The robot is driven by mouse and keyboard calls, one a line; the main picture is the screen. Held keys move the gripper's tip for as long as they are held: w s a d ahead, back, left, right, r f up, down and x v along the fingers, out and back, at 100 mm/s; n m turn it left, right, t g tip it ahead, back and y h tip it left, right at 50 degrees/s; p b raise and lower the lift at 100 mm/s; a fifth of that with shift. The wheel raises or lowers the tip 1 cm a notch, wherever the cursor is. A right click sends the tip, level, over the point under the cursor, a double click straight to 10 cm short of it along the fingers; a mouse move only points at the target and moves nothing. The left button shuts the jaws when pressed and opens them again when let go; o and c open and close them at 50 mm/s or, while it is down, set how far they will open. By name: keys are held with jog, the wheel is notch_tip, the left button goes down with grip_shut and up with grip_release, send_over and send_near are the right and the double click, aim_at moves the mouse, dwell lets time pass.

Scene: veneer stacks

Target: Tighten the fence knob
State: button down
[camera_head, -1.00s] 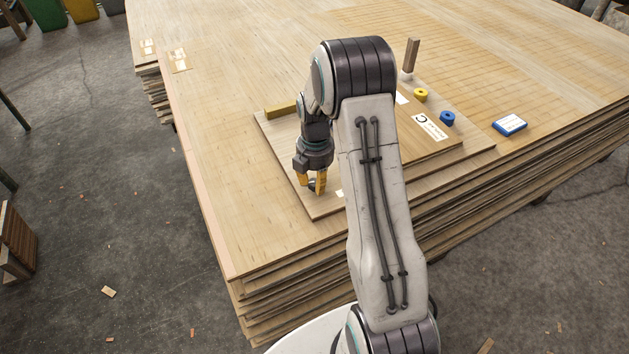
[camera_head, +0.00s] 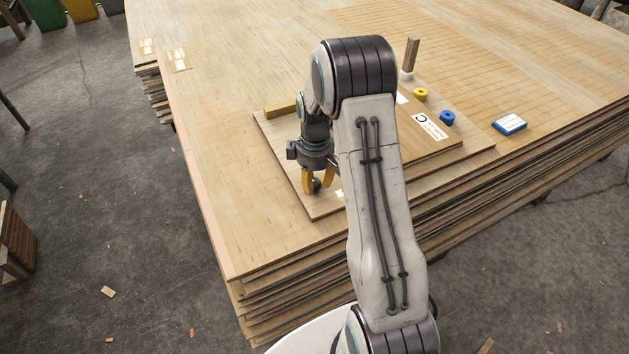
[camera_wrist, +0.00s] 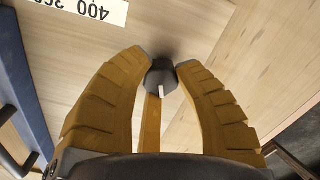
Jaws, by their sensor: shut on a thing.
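The fence knob (camera_wrist: 158,78) is dark and round with a white mark facing the camera in the wrist view. It also shows as a small dark shape in the head view (camera_head: 316,184), near the front left corner of the small board. My gripper (camera_wrist: 163,66) has yellow ribbed fingers, one on each side of the knob, shut on it. In the head view my gripper (camera_head: 317,188) points down at the board. A yellowish strip (camera_wrist: 152,122) lies below the knob in the wrist view.
The small board (camera_head: 300,195) lies on a large veneer stack (camera_head: 245,235). A yellow bar (camera_head: 281,111), a yellow ring (camera_head: 420,95), a blue ring (camera_head: 447,118), an upright wooden post (camera_head: 411,54) and a blue box (camera_head: 510,124) are nearby. The stack's left side is clear.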

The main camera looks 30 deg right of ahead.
jog(key=m, duration=0.5)
jog(key=shift+s+f+m, duration=0.15)
jog(key=shift+s+m, duration=0.15)
jog(key=shift+s, duration=0.05)
jog(key=m, duration=0.5)
jog(key=shift+a, duration=0.1)
jog(key=m, duration=0.5)
jog(key=shift+a+m, duration=0.1)
jog(key=shift+m, duration=0.3)
jog(key=m, duration=0.5)
jog(key=shift+w+a, duration=0.1)
jog(key=shift+w, duration=0.05)
jog(key=shift+m, duration=0.4)
jog(key=c, duration=1.2)
grip_release()
jog(key=shift+w+a, duration=0.1)
jog(key=shift+a, duration=0.05)
jog(key=o, duration=0.3)
jog(key=shift+o, duration=0.2)
jog(key=shift+w, duration=0.1)
